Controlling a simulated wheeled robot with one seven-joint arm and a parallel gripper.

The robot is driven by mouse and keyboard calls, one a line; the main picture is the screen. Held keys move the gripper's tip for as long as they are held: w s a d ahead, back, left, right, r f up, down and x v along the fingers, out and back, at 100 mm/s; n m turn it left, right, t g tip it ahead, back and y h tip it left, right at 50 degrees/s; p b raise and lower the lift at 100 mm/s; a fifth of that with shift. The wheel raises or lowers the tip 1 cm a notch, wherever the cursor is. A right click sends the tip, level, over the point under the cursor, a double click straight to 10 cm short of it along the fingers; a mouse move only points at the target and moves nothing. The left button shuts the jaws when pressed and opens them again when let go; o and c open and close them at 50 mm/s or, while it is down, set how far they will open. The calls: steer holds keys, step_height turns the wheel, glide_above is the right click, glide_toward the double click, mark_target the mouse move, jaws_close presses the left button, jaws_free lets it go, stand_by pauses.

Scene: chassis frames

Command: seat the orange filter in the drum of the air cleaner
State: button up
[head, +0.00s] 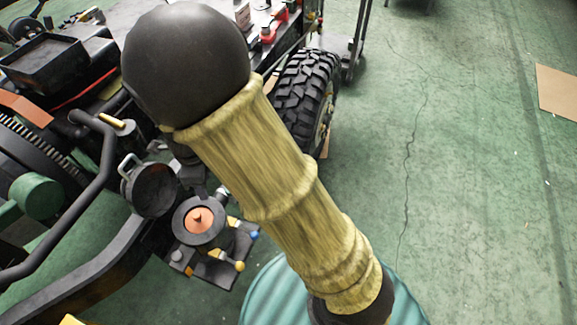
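The air cleaner's drum (183,233) is a dark grey round housing left of centre in the head view. Its round lid (152,190) stands swung open beside it at the upper left. An orange round piece (198,222) with a small dark stud at its middle shows inside the drum's ring. It looks like the orange filter, but I cannot tell how deep it sits. My own arm, with a yellowish sleeve and a black ball joint, crosses the middle of the view. My gripper does not show clearly; it may be hidden behind the arm.
Black chassis rails (95,275) and tubes fill the left. A knobby tyre (305,88) stands behind my arm. A small bracket with yellow and blue knobs (239,265) is beside the drum. A cart with tools (262,20) is at the top. Green floor at right is mostly clear.

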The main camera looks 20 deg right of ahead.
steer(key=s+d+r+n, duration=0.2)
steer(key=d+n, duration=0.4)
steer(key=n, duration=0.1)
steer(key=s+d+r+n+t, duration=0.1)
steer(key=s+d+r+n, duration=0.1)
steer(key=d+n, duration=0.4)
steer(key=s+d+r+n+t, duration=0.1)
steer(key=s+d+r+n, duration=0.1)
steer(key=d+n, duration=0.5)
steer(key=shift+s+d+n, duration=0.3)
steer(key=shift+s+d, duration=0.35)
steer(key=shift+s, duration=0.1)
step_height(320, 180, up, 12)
steer(key=p, duration=1.2)
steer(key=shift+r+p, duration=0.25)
steer(key=shift+p, duration=0.05)
